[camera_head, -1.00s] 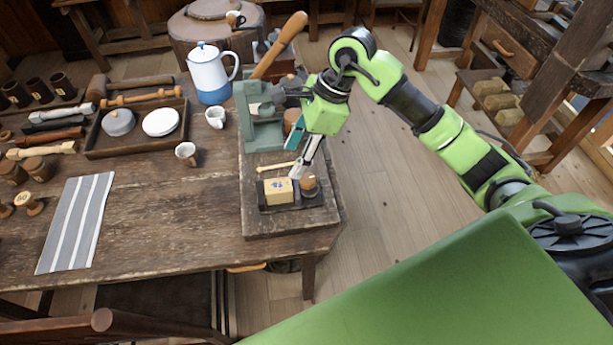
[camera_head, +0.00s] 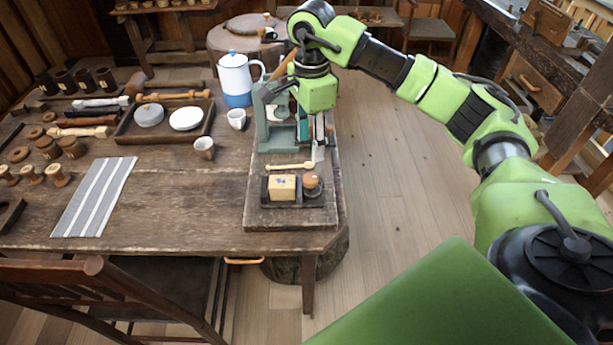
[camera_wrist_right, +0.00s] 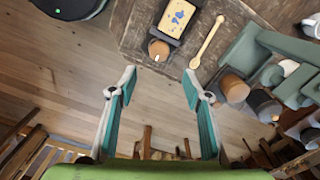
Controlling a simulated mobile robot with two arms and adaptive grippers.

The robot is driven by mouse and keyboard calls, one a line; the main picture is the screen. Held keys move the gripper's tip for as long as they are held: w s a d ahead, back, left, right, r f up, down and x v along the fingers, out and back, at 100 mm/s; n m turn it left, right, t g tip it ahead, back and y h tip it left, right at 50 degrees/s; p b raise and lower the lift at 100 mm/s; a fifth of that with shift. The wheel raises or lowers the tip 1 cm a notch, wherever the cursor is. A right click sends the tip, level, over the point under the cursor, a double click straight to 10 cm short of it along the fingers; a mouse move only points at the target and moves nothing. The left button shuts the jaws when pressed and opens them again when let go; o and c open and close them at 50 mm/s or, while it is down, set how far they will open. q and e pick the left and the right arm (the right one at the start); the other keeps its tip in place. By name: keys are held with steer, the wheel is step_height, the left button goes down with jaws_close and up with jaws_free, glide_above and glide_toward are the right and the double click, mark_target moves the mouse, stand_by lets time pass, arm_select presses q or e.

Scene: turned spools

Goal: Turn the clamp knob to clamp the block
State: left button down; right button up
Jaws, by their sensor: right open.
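The pale yellow block (camera_head: 282,187) with blue marks sits in a dark clamp base (camera_head: 292,202) on a wooden board at the table's right end. The round brown clamp knob (camera_head: 312,181) stands just right of the block. Both show in the right wrist view, the block (camera_wrist_right: 177,18) at the top edge and the knob (camera_wrist_right: 159,49) below it. My right gripper (camera_head: 313,147) is open and empty, behind and apart from the knob. In the wrist view its fingers (camera_wrist_right: 158,88) are spread, with floor between them. My left gripper is not in view.
A wooden spoon-like stick (camera_head: 290,166) lies behind the clamp. A green press-like stand (camera_head: 273,130) stands close beside my right gripper. Cups, a blue-white pot (camera_head: 236,78) and a tray (camera_head: 164,137) stand farther left. The table in front of the tray is mostly clear, apart from a striped cloth (camera_head: 95,197).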

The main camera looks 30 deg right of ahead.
mark_target(310, 177)
step_height(310, 177, down, 4)
steer(key=shift+r+p, duration=0.1)
steer(key=shift+p, duration=0.2)
step_height(310, 177, down, 6)
steer(key=shift+s+r+p, duration=0.1)
steer(key=shift+p, duration=0.4)
steer(key=shift+f, duration=0.75)
steer(key=shift+c, duration=1.2)
steer(key=c, duration=0.9)
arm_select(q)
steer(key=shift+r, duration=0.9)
arm_select(e)
steer(key=shift+o, duration=0.2)
